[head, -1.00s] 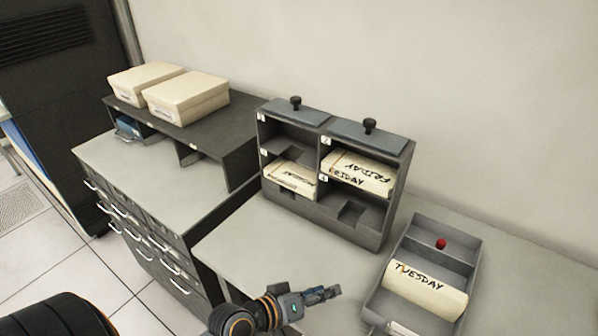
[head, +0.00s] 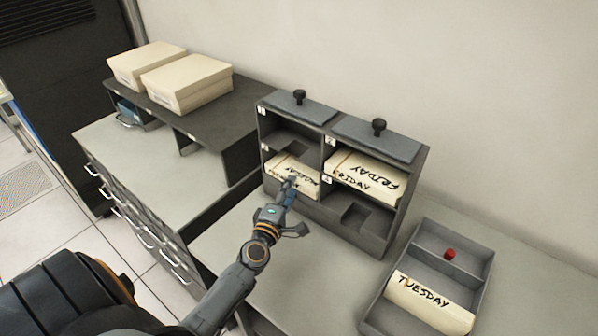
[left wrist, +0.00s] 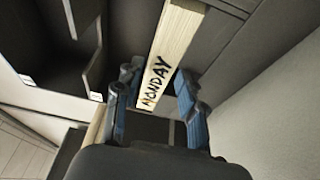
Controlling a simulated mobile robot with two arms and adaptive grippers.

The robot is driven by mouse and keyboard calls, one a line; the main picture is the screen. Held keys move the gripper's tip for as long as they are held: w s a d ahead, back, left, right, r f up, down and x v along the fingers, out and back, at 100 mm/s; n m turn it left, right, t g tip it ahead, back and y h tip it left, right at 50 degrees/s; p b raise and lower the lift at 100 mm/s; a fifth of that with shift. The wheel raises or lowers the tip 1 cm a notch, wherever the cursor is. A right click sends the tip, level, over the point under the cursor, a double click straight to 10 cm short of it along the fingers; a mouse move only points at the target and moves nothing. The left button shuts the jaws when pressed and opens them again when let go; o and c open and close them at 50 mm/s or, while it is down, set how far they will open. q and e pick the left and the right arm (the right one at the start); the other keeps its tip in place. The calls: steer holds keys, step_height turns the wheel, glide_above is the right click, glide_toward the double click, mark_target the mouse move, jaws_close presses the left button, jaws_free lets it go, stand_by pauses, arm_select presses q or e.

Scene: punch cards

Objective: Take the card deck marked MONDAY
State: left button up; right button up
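The card deck marked MONDAY (head: 304,171) lies in the lower left compartment of the grey card rack (head: 385,235). In the left wrist view the cream deck (left wrist: 172,48) points toward me, with its MONDAY lettering readable. My left gripper (head: 289,187) is at the front of that compartment and partly covers the deck in the head view. In the left wrist view its blue-padded fingers (left wrist: 156,95) are open, one on each side of the deck's near end. A gap shows at the right finger; contact at the left finger is unclear. My right gripper is not in view.
A FRIDAY deck (head: 366,172) lies in the right side of the rack. A grey tray (head: 481,262) with a TUESDAY deck (head: 428,302) and a red knob (head: 449,254) stands at right. Two cream boxes (head: 187,83) sit on a dark shelf (head: 240,122) at left.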

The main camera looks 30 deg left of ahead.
mark_target(299, 173)
arm_select(q)
steer(key=x, duration=0.7)
steer(key=shift+w+f, duration=0.15)
steer(key=shift+w, duration=0.05)
steer(key=shift+s, duration=0.1)
steer(key=shift+c, duration=1.3)
jaws_close()
